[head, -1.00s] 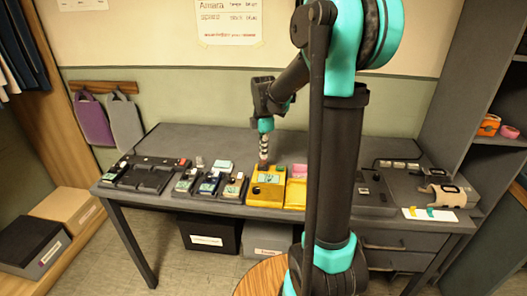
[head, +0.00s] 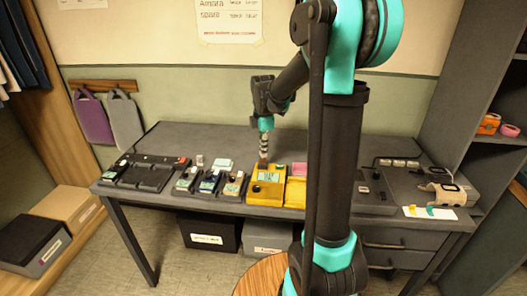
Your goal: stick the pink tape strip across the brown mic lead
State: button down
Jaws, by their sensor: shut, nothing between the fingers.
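My gripper (head: 264,162) points straight down at the back edge of the yellow tester box (head: 267,192) in the middle of the table. Its fingers are shut and hold nothing; whether they touch the box I cannot tell. A white card (head: 430,213) with a yellow and a teal tab lies at the table's front right. I cannot make out the brown mic lead; part of the table is hidden behind my arm.
A dark tray (head: 145,174) and several small devices (head: 208,182) stand left of the box. A grey case with a tan-strapped device (head: 446,191) stands at the right. A pink roll (head: 510,131) is on the right shelf. The table's back left is clear.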

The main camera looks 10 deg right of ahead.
jog(key=shift+r, duration=3.45)
